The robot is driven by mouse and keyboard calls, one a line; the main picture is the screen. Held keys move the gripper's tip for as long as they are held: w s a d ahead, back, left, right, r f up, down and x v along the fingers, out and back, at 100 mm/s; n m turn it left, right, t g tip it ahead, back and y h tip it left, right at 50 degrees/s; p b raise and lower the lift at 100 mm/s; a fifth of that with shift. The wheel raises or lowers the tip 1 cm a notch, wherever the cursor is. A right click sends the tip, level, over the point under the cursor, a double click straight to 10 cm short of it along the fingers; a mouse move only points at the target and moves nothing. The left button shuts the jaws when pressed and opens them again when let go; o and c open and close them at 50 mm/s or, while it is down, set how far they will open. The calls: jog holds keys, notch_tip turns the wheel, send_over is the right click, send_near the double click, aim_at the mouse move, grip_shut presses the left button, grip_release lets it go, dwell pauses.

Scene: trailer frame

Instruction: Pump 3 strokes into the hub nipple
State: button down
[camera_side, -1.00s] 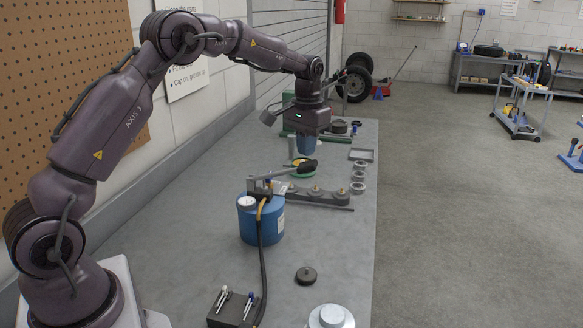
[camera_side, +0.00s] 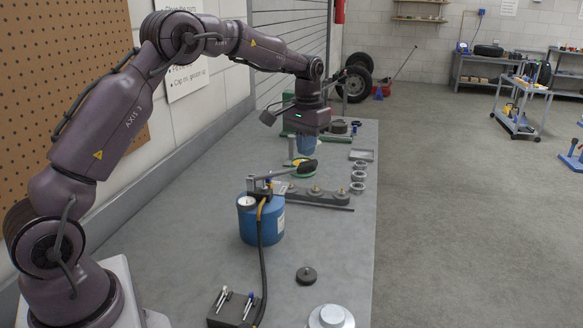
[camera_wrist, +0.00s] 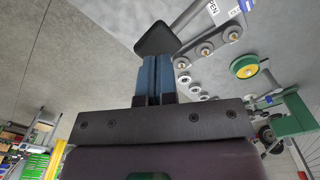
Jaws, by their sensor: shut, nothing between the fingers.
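The grease pump is a blue drum (camera_side: 262,224) with a gauge on top and a grey lever (camera_side: 275,175) that slopes up to a black grip (camera_side: 307,166). My gripper (camera_side: 305,152) points down just above this grip, with its blue fingers shut and nothing between them. In the wrist view the shut fingertips (camera_wrist: 156,60) overlap the black grip (camera_wrist: 157,38); I cannot tell whether they touch it. A grey rail (camera_side: 325,196) with several brass nipples lies behind the drum and also shows in the wrist view (camera_wrist: 208,47). A dark hose (camera_side: 261,270) hangs down the drum's front; its connection is unclear.
Several metal rings (camera_side: 358,176) lie right of the rail. A yellow-green disc (camera_wrist: 244,66) lies beyond it. A black cap (camera_side: 306,275), a holder with tools (camera_side: 232,307) and a silver part (camera_side: 331,317) stand at the front. The bench between them is clear.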

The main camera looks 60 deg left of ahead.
aim_at(309, 163)
jog(key=shift+f, duration=0.1)
jog(key=shift+f, duration=0.85)
jog(key=shift+w+d+f, duration=0.15)
jog(key=shift+f, duration=0.45)
jog(key=shift+w+d+f, duration=0.1)
jog(key=shift+d+f, duration=0.05)
jog(key=shift+f, duration=0.4)
jog(key=shift+w+d+f, duration=0.15)
jog(key=shift+f, duration=1)
jog(key=shift+f, duration=1.25)
